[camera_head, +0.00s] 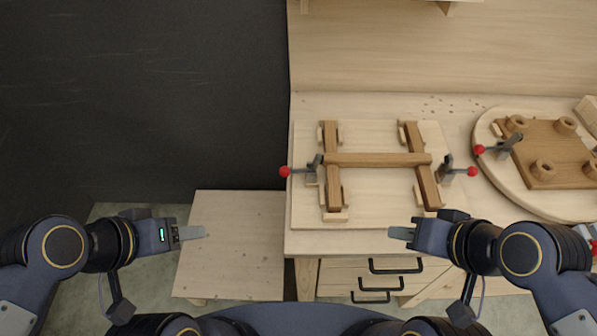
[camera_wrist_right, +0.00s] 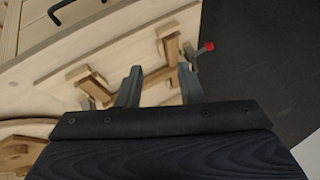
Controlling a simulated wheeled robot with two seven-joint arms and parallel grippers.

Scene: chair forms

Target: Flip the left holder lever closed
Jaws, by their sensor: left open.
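The left holder lever (camera_head: 285,171) has a red ball end and sticks out to the left of the wooden chair frame (camera_head: 378,160). Its grey clamp (camera_head: 314,168) stands at the left side of the frame; the red ball (camera_wrist_right: 209,46) also shows in the right wrist view. The right holder lever (camera_head: 472,171) points to the right on the frame's other side. My left gripper (camera_head: 192,233) is open and empty, over the low side table, left of and nearer than the left lever. My right gripper (camera_head: 402,233) is open and empty near the table's front edge, its fingers (camera_wrist_right: 158,85) apart.
The frame lies on a pale board (camera_head: 376,221) on the workbench. A round board (camera_head: 495,188) at the right carries a brown seat (camera_head: 556,150) with round sockets and another red-ball lever (camera_head: 480,149). A low pale table (camera_head: 232,265) stands at the left. Drawers with black handles (camera_head: 396,266) are below.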

